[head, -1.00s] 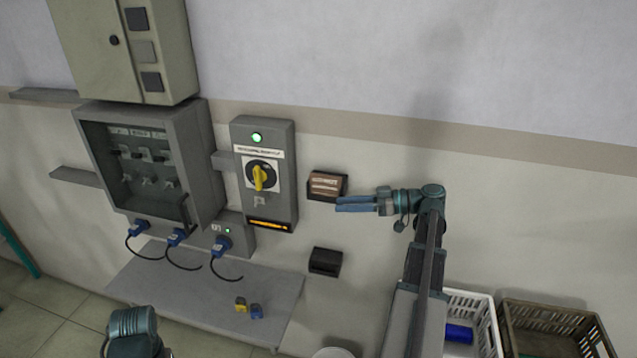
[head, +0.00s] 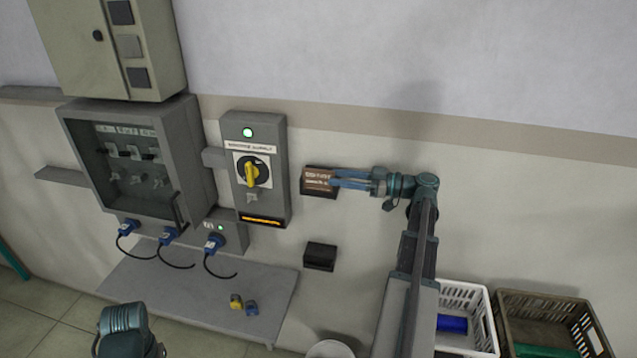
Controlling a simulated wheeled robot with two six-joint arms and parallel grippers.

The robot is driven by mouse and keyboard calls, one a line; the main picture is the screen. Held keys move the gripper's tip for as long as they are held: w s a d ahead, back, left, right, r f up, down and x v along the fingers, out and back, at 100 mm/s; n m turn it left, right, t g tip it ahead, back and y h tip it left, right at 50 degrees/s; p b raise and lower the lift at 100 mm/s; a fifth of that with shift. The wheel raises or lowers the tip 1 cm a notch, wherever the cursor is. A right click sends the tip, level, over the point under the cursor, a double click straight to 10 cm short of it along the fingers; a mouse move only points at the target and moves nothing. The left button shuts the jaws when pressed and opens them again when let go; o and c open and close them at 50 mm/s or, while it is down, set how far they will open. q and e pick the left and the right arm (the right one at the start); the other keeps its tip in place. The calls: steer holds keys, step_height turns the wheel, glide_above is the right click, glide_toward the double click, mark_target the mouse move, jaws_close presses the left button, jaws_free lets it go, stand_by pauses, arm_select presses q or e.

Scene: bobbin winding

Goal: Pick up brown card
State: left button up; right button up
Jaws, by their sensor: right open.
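The brown card (head: 315,181) with pale print sits in a dark holder on the wall, right of the grey switch box. My right gripper (head: 336,180) is open, its blue fingers pointing left at the card's right part and overlapping it in the picture. I cannot tell whether the fingers touch the card or stand in front of it. Of my left arm, only a teal link shows at the bottom left; its gripper is out of view.
The switch box (head: 265,195) with a yellow rotary knob and green lamp is left of the card. A second, dark wall holder (head: 320,257) is below. A grey shelf (head: 185,295) holds small yellow and blue pieces. A white crate (head: 470,292) and a brown crate (head: 552,303) stand lower right.

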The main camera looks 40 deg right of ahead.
mark_target(318, 173)
steer(key=shift+r+p+x, duration=0.1)
steer(key=shift+p+x, duration=0.05)
steer(key=shift+x, duration=1.45)
steer(key=shift+r+p+x, duration=0.15)
steer(key=shift+x, duration=1.4)
steer(key=shift+w+d, duration=0.1)
steer(key=shift+d, duration=0.1)
jaws_close()
